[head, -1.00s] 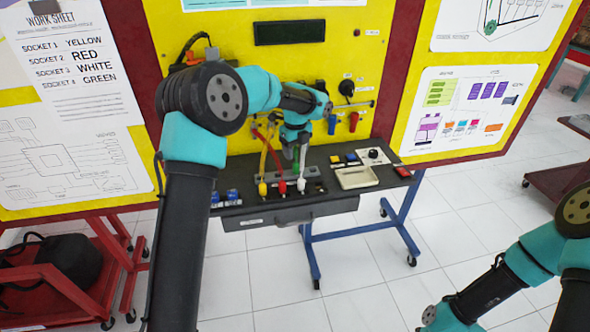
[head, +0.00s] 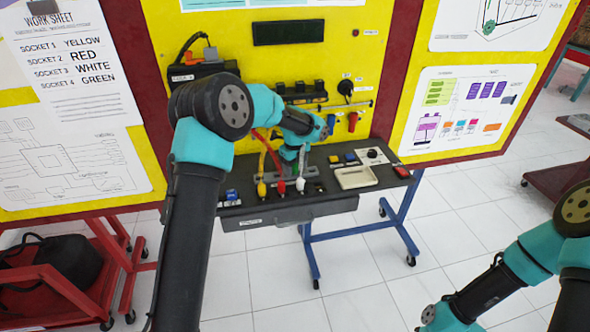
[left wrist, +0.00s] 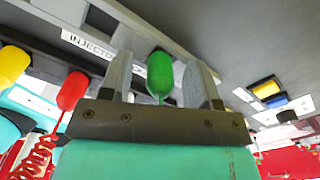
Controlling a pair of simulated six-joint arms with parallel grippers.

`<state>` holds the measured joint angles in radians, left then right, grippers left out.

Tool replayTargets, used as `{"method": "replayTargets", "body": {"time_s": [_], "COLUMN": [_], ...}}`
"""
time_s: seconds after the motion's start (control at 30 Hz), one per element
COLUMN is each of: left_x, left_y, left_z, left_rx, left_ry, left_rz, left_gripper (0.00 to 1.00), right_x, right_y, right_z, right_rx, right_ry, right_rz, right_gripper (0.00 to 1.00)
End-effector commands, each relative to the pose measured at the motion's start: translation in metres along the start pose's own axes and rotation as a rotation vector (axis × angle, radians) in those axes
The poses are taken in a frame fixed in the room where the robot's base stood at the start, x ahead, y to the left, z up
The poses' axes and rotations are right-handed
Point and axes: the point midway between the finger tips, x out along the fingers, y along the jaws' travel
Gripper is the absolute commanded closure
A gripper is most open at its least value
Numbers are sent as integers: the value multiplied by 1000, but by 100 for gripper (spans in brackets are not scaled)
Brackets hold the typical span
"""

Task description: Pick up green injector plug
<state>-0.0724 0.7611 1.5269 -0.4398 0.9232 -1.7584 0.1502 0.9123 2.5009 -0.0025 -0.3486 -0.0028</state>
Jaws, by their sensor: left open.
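The green injector plug (left wrist: 160,74) shows in the left wrist view between the two grey fingers of my left gripper (left wrist: 160,82). The gripper is open, with a gap visible on each side of the plug.
A yellow plug (head: 262,189), red plug (head: 281,187) and white plug (head: 300,185) stand at the bench (head: 325,193) front. The yellow (left wrist: 12,66) and red (left wrist: 72,91) plugs also show in the left wrist view. A cream tray (head: 356,177) lies to the right.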

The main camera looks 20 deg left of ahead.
Motion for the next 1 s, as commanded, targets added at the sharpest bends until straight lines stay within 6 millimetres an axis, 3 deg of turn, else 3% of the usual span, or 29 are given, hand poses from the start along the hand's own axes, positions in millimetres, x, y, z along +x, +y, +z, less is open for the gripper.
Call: {"method": "replayTargets", "body": {"time_s": [0.2,0.73,1.0], "left_x": [0,0,-1], "left_y": [0,0,0], "left_z": [0,0,0], "left_rx": [0,0,0], "left_ry": [0,0,0], "left_rz": [0,0,-1], "left_gripper": [45,96,97], "right_x": [0,0,0], "right_y": [0,0,0], "right_z": [0,0,0], "right_rx": [0,0,0], "right_ry": [0,0,0], "right_rz": [0,0,0], "right_gripper": [57,57,57]}}
